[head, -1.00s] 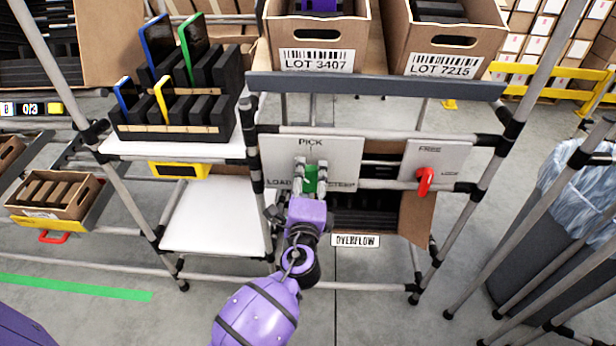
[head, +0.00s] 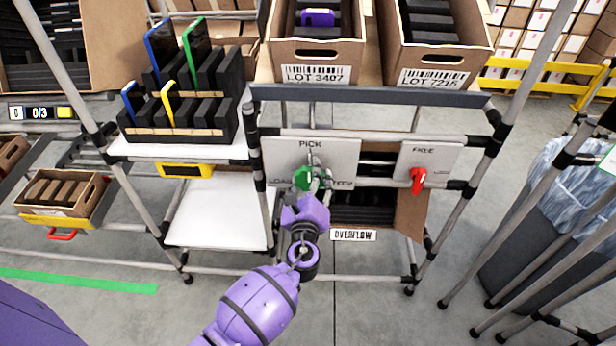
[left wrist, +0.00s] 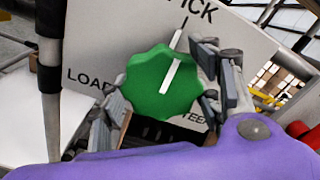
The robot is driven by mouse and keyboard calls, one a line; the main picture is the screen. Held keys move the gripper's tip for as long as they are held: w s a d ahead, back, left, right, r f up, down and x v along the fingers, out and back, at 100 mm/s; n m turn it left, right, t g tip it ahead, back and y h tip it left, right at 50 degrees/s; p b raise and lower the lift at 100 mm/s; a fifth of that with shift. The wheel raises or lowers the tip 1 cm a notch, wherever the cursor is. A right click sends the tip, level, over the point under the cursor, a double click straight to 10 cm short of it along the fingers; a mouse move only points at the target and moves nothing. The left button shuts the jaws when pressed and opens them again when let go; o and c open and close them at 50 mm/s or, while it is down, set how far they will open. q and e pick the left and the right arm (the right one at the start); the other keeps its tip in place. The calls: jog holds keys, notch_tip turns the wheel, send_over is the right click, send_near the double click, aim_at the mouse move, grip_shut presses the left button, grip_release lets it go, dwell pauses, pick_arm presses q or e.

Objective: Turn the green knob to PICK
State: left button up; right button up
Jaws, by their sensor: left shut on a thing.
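The green knob (head: 302,178) is on a white panel (head: 343,160) with PICK printed above it, LOAD at its left and a partly hidden word at its right. In the left wrist view the knob (left wrist: 152,85) has a white pointer tilted up and slightly right, roughly in line with the dark tick below PICK. My left gripper (head: 312,180) is shut on the knob, one finger on each side in the left wrist view (left wrist: 160,95). My right gripper is not in view.
A second panel (head: 428,160) with a red handle (head: 418,180) is to the right. Cartons marked LOT 3407 (head: 317,75) and LOT 7215 (head: 432,78) stand on the shelf above. Grey rack posts (head: 500,110) flank the panels. A white lower shelf (head: 215,212) is empty.

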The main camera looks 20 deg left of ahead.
pick_arm(q)
jog(key=shift+f, duration=0.2)
dwell(0.4)
jog(key=o, duration=1.1)
jog(key=shift+o, duration=0.3)
jog(key=shift+r, duration=0.1)
jog(key=shift+s, duration=0.2)
jog(key=v, duration=1.1)
jog(key=shift+s, duration=0.3)
jog(key=shift+d+r, duration=0.1)
